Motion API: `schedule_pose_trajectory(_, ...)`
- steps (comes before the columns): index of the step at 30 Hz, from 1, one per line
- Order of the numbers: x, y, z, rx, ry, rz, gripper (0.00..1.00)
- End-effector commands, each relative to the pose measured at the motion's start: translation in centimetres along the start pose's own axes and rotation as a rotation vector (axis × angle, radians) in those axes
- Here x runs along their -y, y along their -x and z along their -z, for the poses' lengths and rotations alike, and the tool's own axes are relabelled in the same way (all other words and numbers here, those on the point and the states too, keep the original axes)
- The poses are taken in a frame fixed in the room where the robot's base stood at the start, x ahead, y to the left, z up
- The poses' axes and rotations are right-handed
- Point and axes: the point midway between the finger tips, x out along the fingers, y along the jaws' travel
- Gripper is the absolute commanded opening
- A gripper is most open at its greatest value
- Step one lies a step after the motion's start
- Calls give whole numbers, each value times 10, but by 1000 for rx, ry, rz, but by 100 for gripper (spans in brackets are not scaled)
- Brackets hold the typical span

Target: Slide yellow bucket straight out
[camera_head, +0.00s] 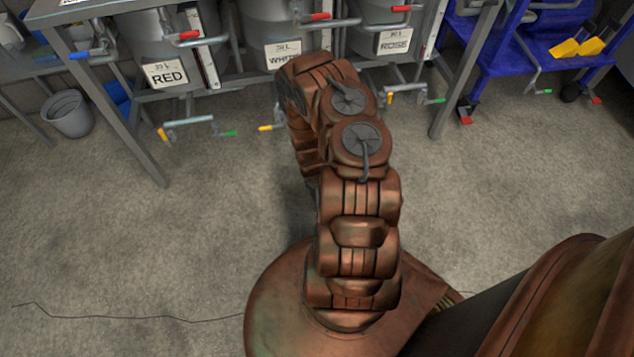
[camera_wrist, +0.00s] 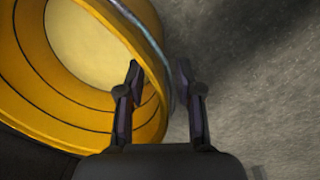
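The yellow bucket (camera_wrist: 60,105) fills the left of the wrist view, seen from above into its open, ringed inside with a pale bottom. My gripper (camera_wrist: 159,68) is open at its rim. The left finger is over the inside of the bucket and the right finger is outside, over the floor. The bucket's wall edge runs between the two fingers, with gaps to them; contact is not visible. In the head view my arm reaches toward the tank rack and hides my gripper; the yellow bucket does not show there.
A steel rack (camera_head: 105,125) holds tanks labelled RED (camera_head: 166,73), WHITE and ROSE (camera_head: 395,40), with valves and handles jutting out low. A grey bucket (camera_head: 68,114) stands at left. A blue cart (camera_head: 530,50) with yellow scoops is at right. The concrete floor in front is clear.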

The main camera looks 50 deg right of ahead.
Motion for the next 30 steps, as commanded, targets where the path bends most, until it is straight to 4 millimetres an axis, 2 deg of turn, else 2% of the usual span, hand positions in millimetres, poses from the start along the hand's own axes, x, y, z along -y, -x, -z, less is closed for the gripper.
schedule_pose_trajectory(21,0,77,1,-1,0,-1,35)
schedule_pose_trajectory(30,1,97,-1,3,-2,1,35)
